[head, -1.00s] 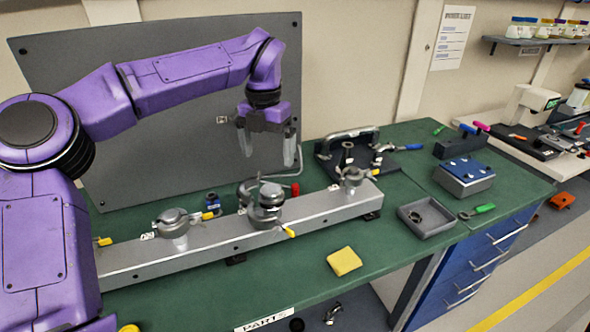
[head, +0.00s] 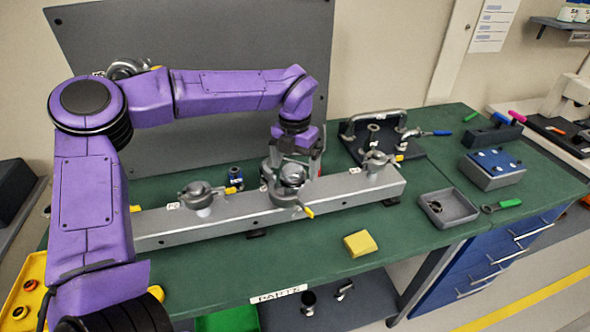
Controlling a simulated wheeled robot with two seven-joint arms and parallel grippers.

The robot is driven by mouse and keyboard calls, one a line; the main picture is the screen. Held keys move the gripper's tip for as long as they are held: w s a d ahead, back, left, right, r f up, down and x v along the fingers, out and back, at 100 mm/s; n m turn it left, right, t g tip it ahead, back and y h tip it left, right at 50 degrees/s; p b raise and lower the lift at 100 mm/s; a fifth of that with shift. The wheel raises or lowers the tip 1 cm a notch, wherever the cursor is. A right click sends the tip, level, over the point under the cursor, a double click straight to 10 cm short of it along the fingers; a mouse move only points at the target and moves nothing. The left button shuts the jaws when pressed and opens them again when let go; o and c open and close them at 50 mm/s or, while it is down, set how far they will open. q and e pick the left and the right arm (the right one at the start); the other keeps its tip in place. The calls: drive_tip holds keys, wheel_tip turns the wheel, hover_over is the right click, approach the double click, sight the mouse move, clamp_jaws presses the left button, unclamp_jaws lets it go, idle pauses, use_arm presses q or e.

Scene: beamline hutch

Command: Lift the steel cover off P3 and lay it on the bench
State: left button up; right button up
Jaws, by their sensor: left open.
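A long grey beam (head: 235,222) lies on the green bench (head: 410,225) and bears several clamped ports. The middle port carries a rounded steel cover (head: 292,176), with a yellow-handled clamp (head: 307,211) at its front. The small port labels are too blurred to read surely; this middle one appears to be P3. My left gripper (head: 294,166) is open and pointing down, its fingers around or just behind the cover; contact cannot be told. My right gripper is not in view.
Other ports stand left (head: 202,194) and right (head: 376,160) on the beam. A yellow sponge (head: 360,243), grey tray (head: 447,208), blue-topped box (head: 493,168) and dark fixture plate (head: 415,155) sit on the bench.

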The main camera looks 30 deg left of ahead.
use_arm(q)
drive_tip(key=shift+s+r, duration=0.35)
drive_tip(key=shift+s, duration=0.3)
drive_tip(key=c, duration=0.9)
drive_tip(key=shift+d, duration=0.1)
drive_tip(key=shift+c, duration=1.4)
drive_tip(key=shift+w, duration=0.2)
